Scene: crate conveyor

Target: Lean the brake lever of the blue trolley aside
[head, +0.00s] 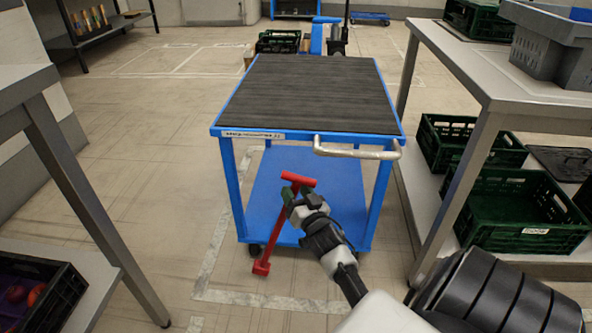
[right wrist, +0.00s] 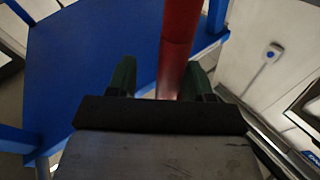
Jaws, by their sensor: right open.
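The blue trolley (head: 232,131) stands ahead, with a dark ribbed top, a blue lower shelf and a metal push handle (head: 357,152) on its near side. Its red brake lever (head: 276,231) rises from a foot near the floor to a red crossbar and tilts a little to the right. My right gripper (head: 290,200) is at the upper part of the lever, just below the crossbar. In the right wrist view the red lever shaft (right wrist: 178,45) runs between the two open green fingers (right wrist: 160,82). Whether a finger touches it I cannot tell. My left gripper is not in view.
A metal table (head: 478,75) with a grey crate (head: 548,48) stands at the right, with green crates (head: 522,210) on its lower shelf. Another table (head: 25,82) is at the left, with a dark crate (head: 60,300) below. The floor left of the trolley is clear.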

